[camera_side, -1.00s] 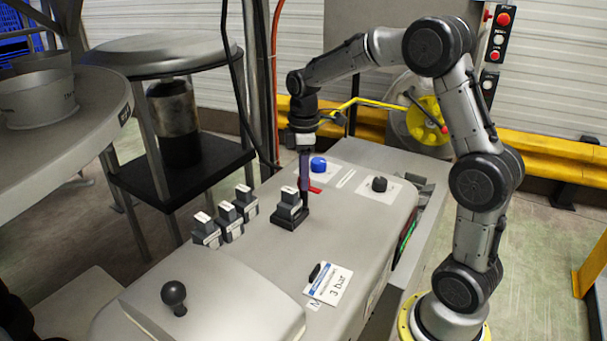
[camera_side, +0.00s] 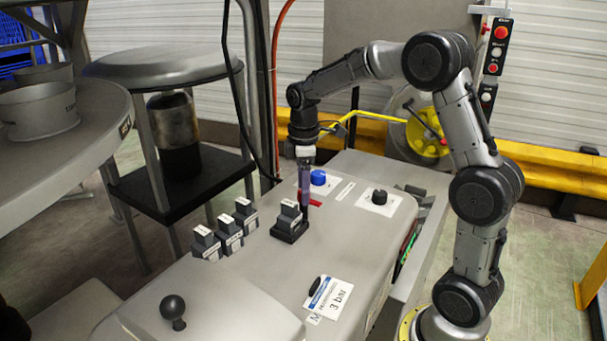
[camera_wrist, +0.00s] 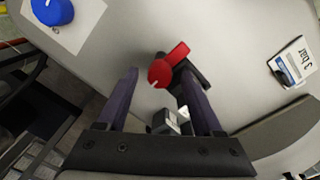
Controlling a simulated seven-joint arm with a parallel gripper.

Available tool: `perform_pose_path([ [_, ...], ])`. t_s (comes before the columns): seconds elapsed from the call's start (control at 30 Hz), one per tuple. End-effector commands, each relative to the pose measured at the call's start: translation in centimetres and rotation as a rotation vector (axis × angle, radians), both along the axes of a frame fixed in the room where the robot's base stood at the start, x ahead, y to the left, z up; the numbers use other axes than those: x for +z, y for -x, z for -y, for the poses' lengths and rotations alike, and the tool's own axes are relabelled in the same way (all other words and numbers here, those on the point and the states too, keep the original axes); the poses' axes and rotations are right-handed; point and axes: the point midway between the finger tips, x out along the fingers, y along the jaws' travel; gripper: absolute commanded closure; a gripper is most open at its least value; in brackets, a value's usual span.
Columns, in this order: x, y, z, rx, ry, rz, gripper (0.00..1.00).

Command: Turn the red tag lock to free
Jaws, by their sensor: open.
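The red tag lock (camera_wrist: 160,73) is a round red knob with a flat red lever pointing up and to the right in the wrist view. In the side view it is a small red patch (camera_side: 315,202) on the grey machine top, partly hidden behind my finger. My gripper (camera_wrist: 158,76) is open and points down over the lock. The knob shows between the two dark purple fingertips, and the lever reaches past the right one. I cannot tell whether a finger touches it. My gripper (camera_side: 305,200) also shows in the side view.
A blue knob (camera_side: 318,177) and a black knob (camera_side: 379,197) stand behind on white plates. A grey block on a black base (camera_side: 290,228) is close beside my fingers. Several similar blocks (camera_side: 230,236) stand left. A "3 bar" card (camera_side: 330,298) lies in front.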

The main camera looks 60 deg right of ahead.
Motion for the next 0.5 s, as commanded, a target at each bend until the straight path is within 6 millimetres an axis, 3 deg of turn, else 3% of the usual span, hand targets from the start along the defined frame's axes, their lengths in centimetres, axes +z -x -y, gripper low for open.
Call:
perform_pose_path([
  [0.17,2.2,-0.1,0.0,0.0,0.001,0.005,0.32],
  [0.5,9.4,0.1,-0.2,0.001,0.001,0.006,0.32],
])
